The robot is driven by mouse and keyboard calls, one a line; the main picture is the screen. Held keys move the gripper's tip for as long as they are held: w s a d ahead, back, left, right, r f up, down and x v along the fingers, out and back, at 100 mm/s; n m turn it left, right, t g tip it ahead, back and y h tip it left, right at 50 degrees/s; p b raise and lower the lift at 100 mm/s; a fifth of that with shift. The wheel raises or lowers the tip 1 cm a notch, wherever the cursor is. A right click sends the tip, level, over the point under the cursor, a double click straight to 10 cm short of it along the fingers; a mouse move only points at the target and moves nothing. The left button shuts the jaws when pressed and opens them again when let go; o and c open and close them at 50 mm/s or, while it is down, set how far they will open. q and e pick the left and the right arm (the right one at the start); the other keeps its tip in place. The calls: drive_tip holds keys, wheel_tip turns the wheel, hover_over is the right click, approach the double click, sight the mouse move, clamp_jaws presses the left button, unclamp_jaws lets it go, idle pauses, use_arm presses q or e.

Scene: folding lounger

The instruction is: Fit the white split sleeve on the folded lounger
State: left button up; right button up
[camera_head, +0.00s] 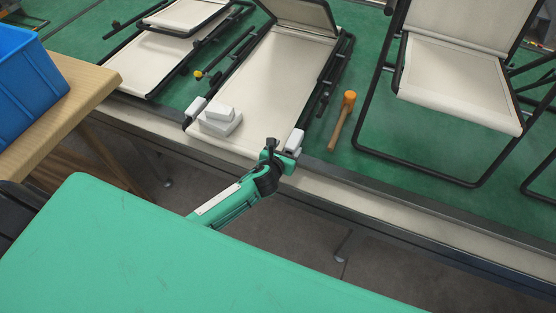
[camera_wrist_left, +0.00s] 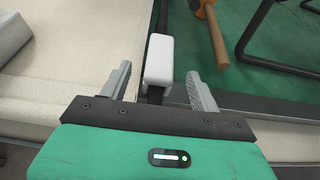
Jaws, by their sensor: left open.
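The lounger (camera_head: 275,75) lies on the green bench with cream fabric and a dark frame. One white sleeve (camera_head: 294,140) is at its near right corner; it also shows in the left wrist view (camera_wrist_left: 158,60), in line with a dark frame tube. Another white sleeve (camera_head: 195,107) is at the near left corner. My left gripper (camera_head: 279,152) is open at the right sleeve. In the left wrist view its grey fingers (camera_wrist_left: 158,82) stand on either side of the sleeve, with gaps visible. Whether the sleeve is seated on the tube cannot be told. My right gripper is not in view.
Stacked white blocks (camera_head: 220,120) rest on the lounger's near end. An orange-headed mallet (camera_head: 342,119) lies to its right. An upright lounger chair (camera_head: 455,80) stands further right. A blue crate (camera_head: 25,80) sits on a wooden table (camera_head: 85,88) at left.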

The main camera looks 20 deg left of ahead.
use_arm(q)
drive_tip(key=v, duration=0.8)
drive_tip(key=shift+s+r+b, duration=0.2)
drive_tip(key=shift+s+b, duration=0.15)
drive_tip(key=shift+b, duration=0.1)
